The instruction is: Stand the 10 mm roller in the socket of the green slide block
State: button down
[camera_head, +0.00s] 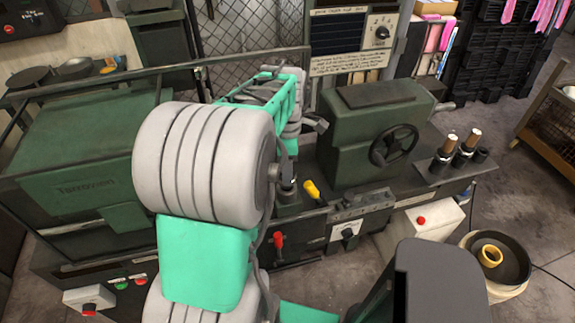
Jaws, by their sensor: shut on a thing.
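My gripper (288,172) shows only as a narrow dark part at the right edge of my white and teal arm, which hides most of it. It is shut, and the roller in it cannot be made out. Just below it is a small dark green block (287,203) on the machine bed, which looks like the slide block. Its socket is not clear, and I cannot tell whether the roller touches it. A third, lower holder (482,154) shows no roller.
A green headstock with a black handwheel (393,146) stands right of my gripper. A yellow-handled lever (313,190) and a red-handled lever (278,240) are close by. A green guard (80,165) fills the left. A bucket with a yellow ring (490,256) stands at lower right.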

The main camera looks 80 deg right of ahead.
jog(key=shift+f, duration=0.4)
dwell(0.3)
jog(key=shift+c, duration=2.3)
grip_release()
notch_tip(320, 180, up, 8)
jog(key=shift+f+b, duration=0.1)
jog(key=shift+b, duration=0.6)
